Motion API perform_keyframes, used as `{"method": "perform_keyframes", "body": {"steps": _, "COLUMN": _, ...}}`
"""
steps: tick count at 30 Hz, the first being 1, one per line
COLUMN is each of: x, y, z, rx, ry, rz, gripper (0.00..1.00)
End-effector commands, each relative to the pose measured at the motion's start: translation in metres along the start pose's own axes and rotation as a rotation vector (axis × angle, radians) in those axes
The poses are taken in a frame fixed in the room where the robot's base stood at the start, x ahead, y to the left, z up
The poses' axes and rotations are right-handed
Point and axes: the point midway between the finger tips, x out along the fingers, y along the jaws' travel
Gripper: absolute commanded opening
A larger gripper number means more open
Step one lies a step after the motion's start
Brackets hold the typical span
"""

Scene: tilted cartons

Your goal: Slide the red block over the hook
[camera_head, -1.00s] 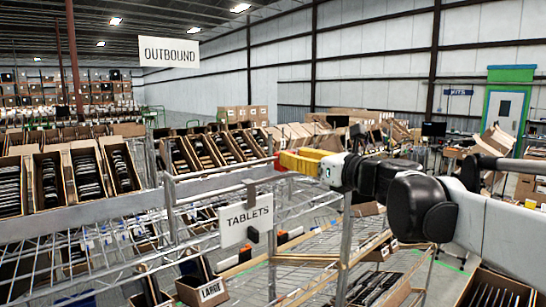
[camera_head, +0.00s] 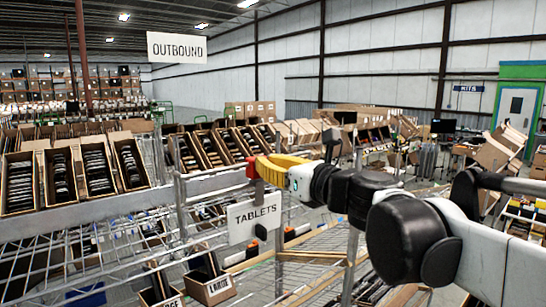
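My gripper (camera_head: 268,164), yellow at its end, reaches in from the right, high over the wire shelving. A small red piece (camera_head: 252,168), which looks like the red block, shows at its left tip. The fingers are too small to tell whether they are closed on it. Just below the red piece, a narrow brown strip (camera_head: 259,190) stands above the white TABLETS sign (camera_head: 254,216). The strip looks like a hanger, but I cannot tell whether it is the hook. The red piece overlaps its top in the picture; contact is unclear.
A metal wire rack (camera_head: 110,226) runs along the left, with open cartons (camera_head: 130,164) standing tilted on its upper level. A rack post (camera_head: 181,215) stands left of the sign. Cartons marked LARGE (camera_head: 217,287) are below. The space above the rack is clear.

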Motion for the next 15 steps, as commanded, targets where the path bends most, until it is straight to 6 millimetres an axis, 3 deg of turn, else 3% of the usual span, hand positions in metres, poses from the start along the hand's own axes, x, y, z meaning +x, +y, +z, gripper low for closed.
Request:
{"method": "perform_keyframes", "body": {"steps": 3, "x": 0.0, "y": 0.0087, "z": 0.0014, "rx": 0.002, "ry": -0.001, "rz": 0.001, "gripper": 0.0}}
{"method": "perform_keyframes", "body": {"steps": 11, "x": 0.0001, "y": 0.0093, "z": 0.0011, "rx": 0.002, "ry": -0.001, "rz": 0.001, "gripper": 0.0}}
{"method": "perform_keyframes", "body": {"steps": 12, "x": 0.0001, "y": 0.0094, "z": 0.0011, "rx": 0.002, "ry": -0.001, "rz": 0.002, "gripper": 0.16}}
{"method": "perform_keyframes", "body": {"steps": 14, "x": 0.0001, "y": 0.0093, "z": 0.001, "rx": 0.002, "ry": -0.001, "rz": 0.002, "gripper": 0.34}}
{"method": "perform_keyframes", "body": {"steps": 15, "x": 0.0001, "y": 0.0092, "z": 0.0009, "rx": 0.002, "ry": -0.001, "rz": 0.001, "gripper": 0.34}}
